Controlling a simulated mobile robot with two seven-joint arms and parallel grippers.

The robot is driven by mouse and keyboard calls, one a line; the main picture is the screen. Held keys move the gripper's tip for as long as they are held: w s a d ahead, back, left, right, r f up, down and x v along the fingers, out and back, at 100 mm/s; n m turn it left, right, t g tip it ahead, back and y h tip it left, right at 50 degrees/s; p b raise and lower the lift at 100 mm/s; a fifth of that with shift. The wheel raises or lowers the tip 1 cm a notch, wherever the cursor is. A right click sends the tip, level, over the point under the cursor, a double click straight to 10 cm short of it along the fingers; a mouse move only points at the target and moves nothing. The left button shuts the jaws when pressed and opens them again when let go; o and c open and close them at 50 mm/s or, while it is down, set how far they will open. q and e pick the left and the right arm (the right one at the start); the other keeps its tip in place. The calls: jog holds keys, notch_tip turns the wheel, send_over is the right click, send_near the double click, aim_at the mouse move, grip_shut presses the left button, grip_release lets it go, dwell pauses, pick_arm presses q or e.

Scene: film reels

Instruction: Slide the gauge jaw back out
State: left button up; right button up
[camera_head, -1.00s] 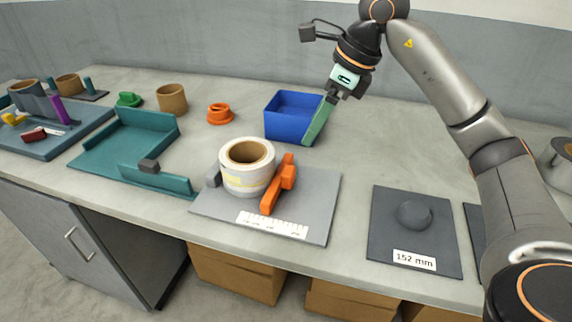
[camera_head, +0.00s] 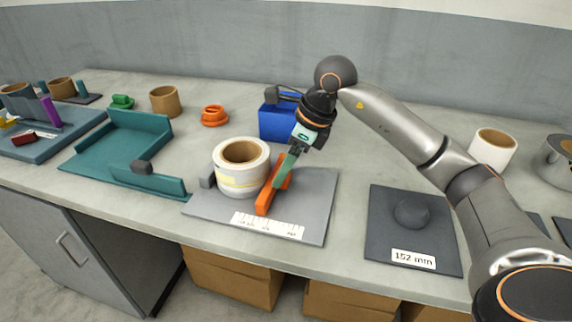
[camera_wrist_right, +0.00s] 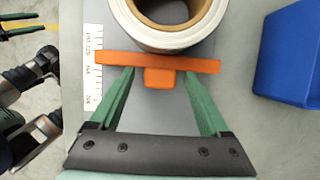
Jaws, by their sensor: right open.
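The orange gauge jaw (camera_head: 266,197) lies on the grey gauge plate (camera_head: 316,205), close against the right side of the white reel (camera_head: 230,179). I cannot tell whether jaw and reel touch. My right gripper (camera_head: 281,172) is down at the jaw with its green fingers open. In the right wrist view, the fingers stand either side of the jaw's orange knob (camera_wrist_right: 160,79), with gaps, and their tips are near the jaw's bar (camera_wrist_right: 110,60). A grey fixed block (camera_head: 207,177) stands left of the reel. Green strips at the wrist view's left edge may be my left gripper.
A blue bin (camera_head: 276,124) stands behind the plate. A dark pad (camera_head: 391,240) marked 152 mm lies to the right, and a teal tray (camera_head: 90,162) to the left. A white roll (camera_head: 493,150) stands behind my right arm. Counter between plate and pad is clear.

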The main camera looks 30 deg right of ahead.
grip_shut()
dwell(0.6)
dwell(0.8)
